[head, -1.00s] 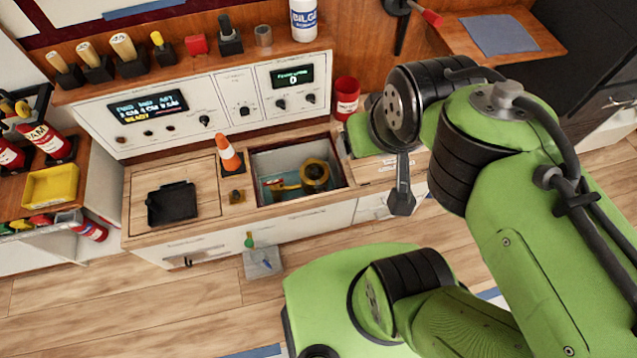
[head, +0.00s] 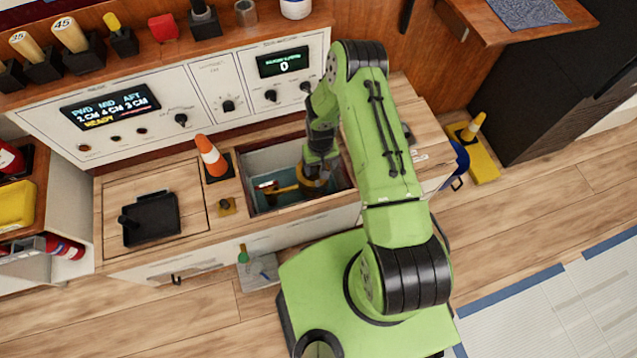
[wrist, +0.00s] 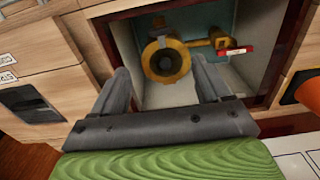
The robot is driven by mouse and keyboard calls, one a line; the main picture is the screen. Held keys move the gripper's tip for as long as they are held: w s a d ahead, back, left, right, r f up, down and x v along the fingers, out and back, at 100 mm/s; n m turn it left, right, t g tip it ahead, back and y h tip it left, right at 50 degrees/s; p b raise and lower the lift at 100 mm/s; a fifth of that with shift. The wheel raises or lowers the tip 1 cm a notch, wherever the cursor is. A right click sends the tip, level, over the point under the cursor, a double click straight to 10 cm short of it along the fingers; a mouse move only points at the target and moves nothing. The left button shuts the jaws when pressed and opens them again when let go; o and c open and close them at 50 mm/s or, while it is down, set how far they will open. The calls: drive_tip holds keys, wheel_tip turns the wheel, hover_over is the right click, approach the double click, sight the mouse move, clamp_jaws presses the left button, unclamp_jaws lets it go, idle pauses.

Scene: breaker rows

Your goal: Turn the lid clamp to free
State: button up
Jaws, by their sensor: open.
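The open well (head: 262,160) in the countertop holds a round yellow fitting (head: 314,187) with a dark centre. A yellow bar (head: 284,188) runs left from it. In the wrist view the yellow fitting (wrist: 166,60) lies ahead of my fingers, and a bar with a red tag (wrist: 236,51) is to its right. No part is clearly marked as the lid clamp; I cannot tell its setting. A small brass block (head: 226,207) sits on the counter left of the well. My gripper (wrist: 160,75) is open and empty, above the well, apparently short of the fitting.
An orange cone (head: 210,157) stands at the well's left rear edge. A black tray (head: 152,218) lies on the left counter. The control panel (head: 208,80) rises behind the well. The wooden floor (head: 520,215) at right is mostly clear, apart from a yellow stand (head: 482,165).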

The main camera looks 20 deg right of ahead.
sight(320, 188)
wheel_tip(320, 188, down, 15)
drive_tip(key=b, duration=0.5)
drive_tip(key=shift+f, duration=0.15)
drive_tip(key=shift+s, duration=0.1)
drive_tip(key=c, duration=1)
drive_tip(key=shift+c, duration=0.2)
